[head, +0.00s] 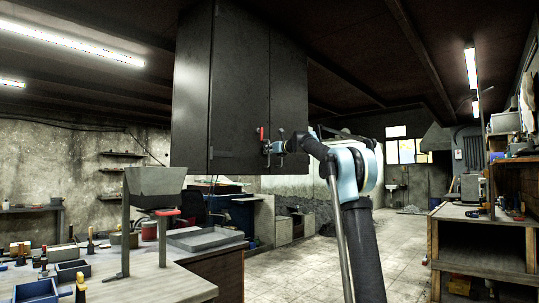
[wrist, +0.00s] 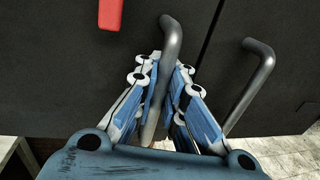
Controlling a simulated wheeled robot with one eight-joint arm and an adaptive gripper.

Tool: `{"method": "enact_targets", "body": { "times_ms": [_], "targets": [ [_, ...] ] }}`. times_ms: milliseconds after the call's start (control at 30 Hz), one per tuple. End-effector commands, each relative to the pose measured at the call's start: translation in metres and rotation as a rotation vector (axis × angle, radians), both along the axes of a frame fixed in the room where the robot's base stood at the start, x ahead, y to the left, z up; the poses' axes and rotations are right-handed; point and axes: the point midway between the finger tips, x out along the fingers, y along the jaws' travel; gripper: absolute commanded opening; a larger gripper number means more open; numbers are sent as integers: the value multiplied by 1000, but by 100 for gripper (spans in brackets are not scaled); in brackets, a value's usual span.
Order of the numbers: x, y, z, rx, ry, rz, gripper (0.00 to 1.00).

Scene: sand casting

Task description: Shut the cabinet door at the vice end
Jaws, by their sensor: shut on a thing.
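The dark grey cabinet (head: 190,85) hangs above the bench, with two tall door fronts on its face. My gripper (head: 270,148) is at the lower part of the left door (head: 238,80), by the seam between the doors. In the wrist view my gripper (wrist: 160,100) is shut around that door's bent bar handle (wrist: 171,40), whose lower part sits between the fingers. The right door (head: 288,85) has a similar bar handle (wrist: 253,85), apart from the fingers. The left door looks flush or nearly flush with the right one; I cannot tell whether a small gap remains.
A red tag-like piece (wrist: 110,12) is on the left door just above my gripper. Below stands a bench (head: 150,278) with small boxes, tools and a grey hopper on a stand (head: 154,185). A wooden shelf unit (head: 480,240) is at right. The tiled floor (head: 310,270) between is clear.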

Motion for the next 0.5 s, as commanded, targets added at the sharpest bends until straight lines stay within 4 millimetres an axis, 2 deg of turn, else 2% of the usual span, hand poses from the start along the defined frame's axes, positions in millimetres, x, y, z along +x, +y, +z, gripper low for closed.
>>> {"method": "enact_targets", "body": {
  "times_ms": [167, 200, 300, 500],
  "targets": [
    [1, -1, 0, 1, 1, -3, 0],
    [1, -1, 0, 1, 1, -4, 12],
    [1, 0, 0, 1, 1, -3, 31],
    [0, 0, 0, 1, -1, -2, 31]
  ]
}}
